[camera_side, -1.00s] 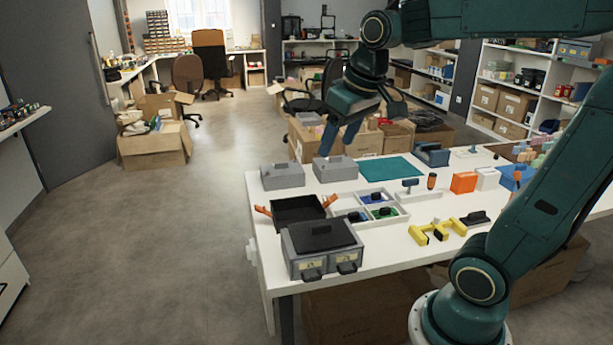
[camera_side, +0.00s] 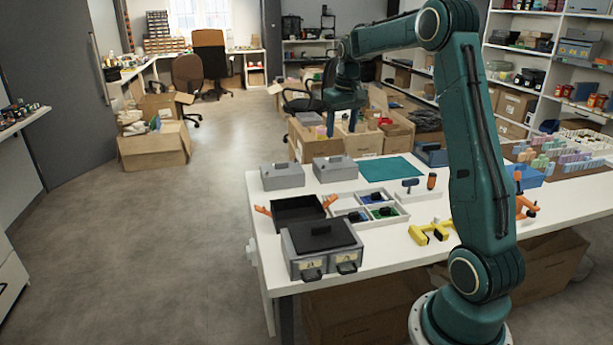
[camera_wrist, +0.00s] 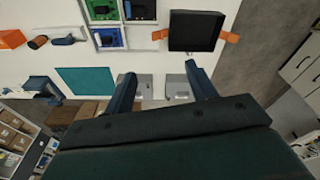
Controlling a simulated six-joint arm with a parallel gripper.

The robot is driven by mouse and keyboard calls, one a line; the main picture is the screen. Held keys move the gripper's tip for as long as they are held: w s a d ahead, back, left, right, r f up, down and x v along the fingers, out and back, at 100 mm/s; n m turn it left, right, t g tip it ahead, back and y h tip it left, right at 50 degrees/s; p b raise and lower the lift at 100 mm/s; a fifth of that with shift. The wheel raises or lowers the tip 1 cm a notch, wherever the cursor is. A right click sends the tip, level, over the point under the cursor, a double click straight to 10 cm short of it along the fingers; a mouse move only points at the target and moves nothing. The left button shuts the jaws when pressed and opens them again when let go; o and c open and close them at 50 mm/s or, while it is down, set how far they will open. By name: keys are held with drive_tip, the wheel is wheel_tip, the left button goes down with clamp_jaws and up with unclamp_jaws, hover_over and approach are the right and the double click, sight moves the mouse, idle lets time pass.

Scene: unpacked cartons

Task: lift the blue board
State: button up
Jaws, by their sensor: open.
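A white compartment tray (camera_side: 402,218) lies on the table. Its far right compartment holds a blue board (camera_side: 366,198) with a dark object on it; the blue also shows in the wrist view (camera_wrist: 103,39). A near compartment holds a green board (camera_side: 378,212), and another holds something dark. My gripper (camera_side: 342,126) is open and empty, beyond the table's far edge in the side view. In the wrist view my gripper's two fingers (camera_wrist: 160,80) stand wide apart over grey boxes, with the tray farther up the picture. No finger touches the board.
Two grey boxes (camera_side: 283,176) stand at the table's far left. A black open bin (camera_side: 297,209) with orange handles sits left of the tray. A grey drawer box (camera_side: 320,247) stands in front. A teal mat (camera_side: 390,168) lies flat behind the tray.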

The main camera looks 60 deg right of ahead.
drive_tip(key=s+d+f+m, duration=0.1)
drive_tip(key=s+d+f, duration=0.1)
drive_tip(key=d+f, duration=0.65)
drive_tip(key=m+g+y, duration=0.1)
drive_tip(key=m, duration=0.1)
hover_over(377, 194)
drive_tip(key=shift+w+d+f, duration=0.1)
drive_tip(key=shift+f, duration=3.75)
drive_tip(key=shift+w+d+f, duration=0.1)
drive_tip(key=shift+f, duration=3.7)
drive_tip(key=shift+f, duration=0.1)
drive_tip(key=shift+s+a+f, duration=0.1)
drive_tip(key=shift+f, duration=2.4)
drive_tip(key=shift+c, duration=0.5)
drive_tip(key=c, duration=1)
